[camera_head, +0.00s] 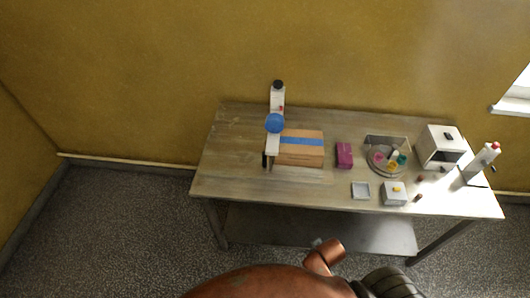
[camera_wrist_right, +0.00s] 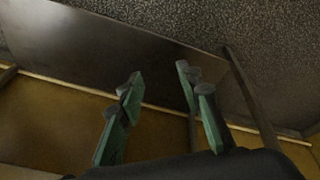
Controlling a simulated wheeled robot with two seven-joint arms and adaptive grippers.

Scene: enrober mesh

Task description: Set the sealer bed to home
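No part can be named for certain as the sealer bed. A white upright device (camera_head: 277,102) with a black knob on top and a blue disc (camera_head: 274,123) stands on the table's left half. Against its right side lies a brown box (camera_head: 301,158) with a blue stripe across it. A second white device (camera_head: 482,162) with a red top and a dark lever stands at the table's right end. My right gripper (camera_wrist_right: 161,86) is open and empty, with green fingers apart and the underside of the table area beyond. My left gripper is not in view.
The table (camera_head: 235,150) holds a magenta box (camera_head: 344,155), a round tray (camera_head: 386,170) with coloured items, a white oven-like box (camera_head: 440,146), a shallow square dish (camera_head: 361,191) and a small white box (camera_head: 395,194). A lower shelf (camera_head: 320,228) runs beneath. The table's left end is clear.

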